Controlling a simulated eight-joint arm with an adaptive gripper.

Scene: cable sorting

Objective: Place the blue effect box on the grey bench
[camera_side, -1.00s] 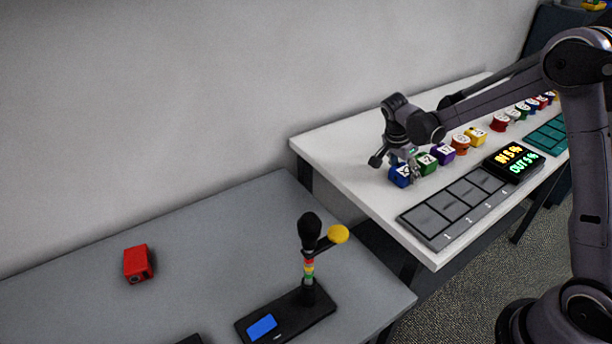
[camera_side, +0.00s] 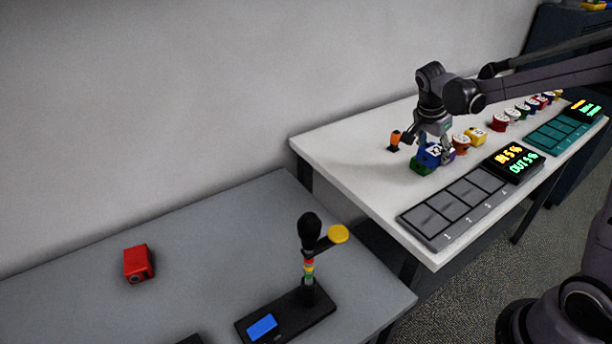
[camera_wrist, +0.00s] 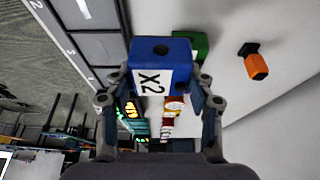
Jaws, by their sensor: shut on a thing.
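The blue effect box (camera_side: 428,154) has a white label and is held in my gripper (camera_side: 432,146), lifted above the white table. In the wrist view the blue box (camera_wrist: 163,53) sits between the two fingers of my gripper (camera_wrist: 160,93), its label reading "X2". In the side view it overlaps a green box (camera_side: 422,166) below it. The grey bench (camera_side: 200,262) stands at the lower left, with a red box (camera_side: 138,263) on its left part.
The bench also carries a black stand with a yellow disc (camera_side: 339,234) and a blue screen (camera_side: 262,327). On the white table (camera_side: 350,165) are an orange-and-black object (camera_side: 394,141), a row of coloured boxes, a grey slotted tray (camera_side: 437,235) and displays (camera_side: 511,163). Bare bench lies between red box and stand.

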